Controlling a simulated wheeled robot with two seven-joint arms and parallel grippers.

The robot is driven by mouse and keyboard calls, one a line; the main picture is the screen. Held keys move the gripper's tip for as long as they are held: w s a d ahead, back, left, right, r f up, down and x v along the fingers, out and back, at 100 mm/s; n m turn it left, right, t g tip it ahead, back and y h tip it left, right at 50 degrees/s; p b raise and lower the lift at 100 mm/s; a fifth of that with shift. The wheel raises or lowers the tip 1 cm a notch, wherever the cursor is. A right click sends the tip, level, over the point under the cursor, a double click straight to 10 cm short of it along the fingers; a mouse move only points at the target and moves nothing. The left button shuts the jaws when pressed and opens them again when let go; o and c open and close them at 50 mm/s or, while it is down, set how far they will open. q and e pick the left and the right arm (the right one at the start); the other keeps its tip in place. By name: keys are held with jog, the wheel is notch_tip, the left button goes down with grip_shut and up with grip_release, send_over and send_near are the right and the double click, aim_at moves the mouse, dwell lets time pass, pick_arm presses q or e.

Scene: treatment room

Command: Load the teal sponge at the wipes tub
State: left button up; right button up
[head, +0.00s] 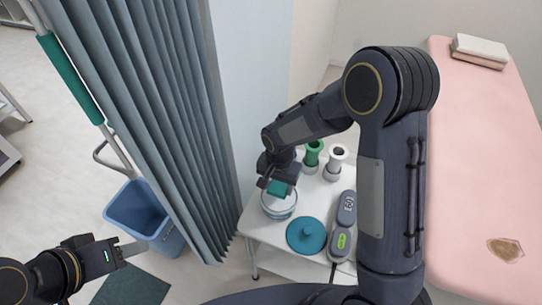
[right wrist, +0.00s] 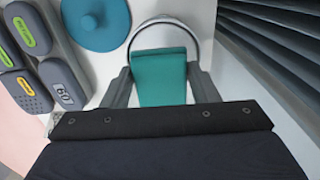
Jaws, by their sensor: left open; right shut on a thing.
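The teal sponge (head: 278,188) is held in my right gripper (head: 277,183), over the mouth of the wipes tub (head: 279,208). In the right wrist view the teal sponge (right wrist: 160,78) sits between the two fingers (right wrist: 160,88), and the tub's round rim (right wrist: 165,21) shows behind it. The sponge hides much of the tub's inside, so I cannot tell how deep it reaches. The teal lid (head: 306,235) lies flat on the white table, beside the tub. My left gripper (head: 128,249) is open and empty, far to the left, away from the table.
On the white table (head: 262,232) stand a green holder (head: 312,155), a white-grey holder (head: 335,162) and grey handsets (head: 344,222). A blue bin (head: 146,212) stands on the floor at left. A grey curtain (head: 150,100) hangs left of the table. A pink couch (head: 475,150) is at right.

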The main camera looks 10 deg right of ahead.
aim_at(277, 200)
jog(key=shift+w, duration=0.3)
jog(key=shift+f+b, duration=0.7)
jog(key=shift+f, duration=0.1)
jog(key=shift+f+b, duration=1.25)
jog(key=shift+f, duration=0.8)
jog(key=shift+f+b, duration=0.55)
jog(key=shift+b, duration=0.15)
jog(key=shift+r, duration=0.1)
jog(key=shift+r+p, duration=2.25)
jog(key=shift+r, duration=1.2)
